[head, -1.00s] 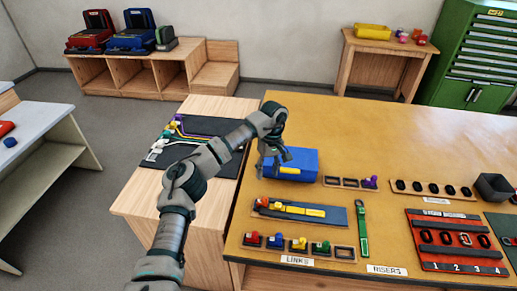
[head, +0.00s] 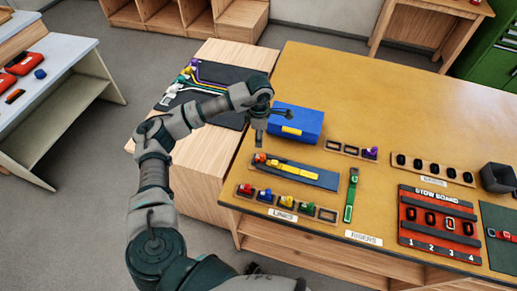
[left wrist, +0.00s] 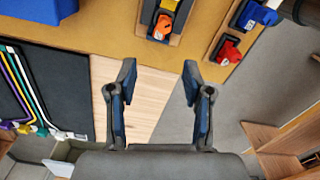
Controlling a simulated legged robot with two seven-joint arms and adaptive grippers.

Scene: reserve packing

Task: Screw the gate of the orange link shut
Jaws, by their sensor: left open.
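The orange link (head: 260,158) lies at the left end of a dark blue strip on a shallow wooden tray (head: 325,187). In the left wrist view the orange link (left wrist: 161,27) is at the top, just beyond the fingertips. I cannot tell the state of its gate. My left gripper (head: 272,126) hangs over the table's left edge area, near the orange link and beside the blue box. It also shows in the left wrist view (left wrist: 158,78), with its two fingers apart and nothing between them. My right gripper is out of view.
A blue box (head: 300,118) stands just behind the tray. A rack of red, blue, yellow and green links (head: 330,215) lies in front. A green strap (head: 350,195) lies to the right. A black mat with coloured cords (head: 215,75) is on the left side table.

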